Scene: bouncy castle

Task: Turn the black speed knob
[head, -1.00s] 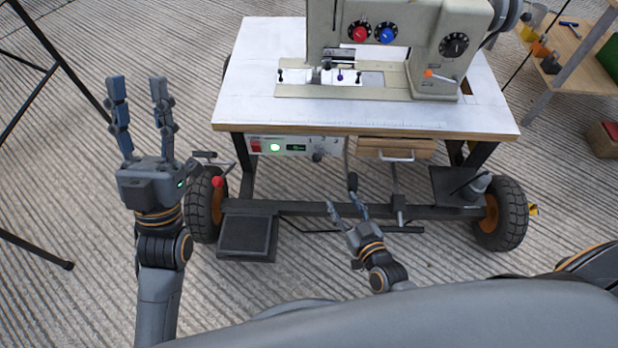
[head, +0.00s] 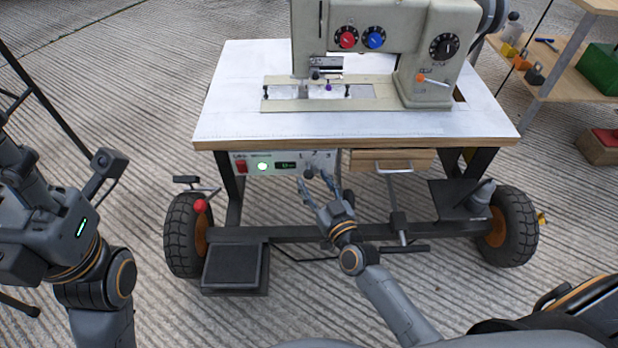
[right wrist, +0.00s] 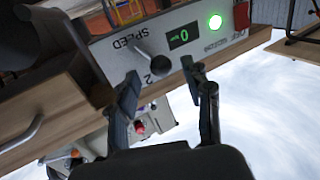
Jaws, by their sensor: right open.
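The black speed knob (right wrist: 151,68) is on the control box (right wrist: 205,40) under the sewing table. In the right wrist view it shows upside down, beside the "SPEED" lettering and a small display reading 0. In the head view the knob (head: 311,172) is partly covered by my fingers. My right gripper (head: 319,177) is open, its fingertips just in front of the knob and to either side of it; I cannot tell whether they touch it. My left gripper (head: 45,225) is at the left edge, partly out of the picture, its jaws unclear.
The wooden drawer (head: 392,161) is right of the box, under the white tabletop (head: 240,100). A red switch (head: 241,167) and green light (head: 262,166) are left on the box. A pedal (head: 235,266) and wheels stand below. The sewing machine (head: 420,50) is above.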

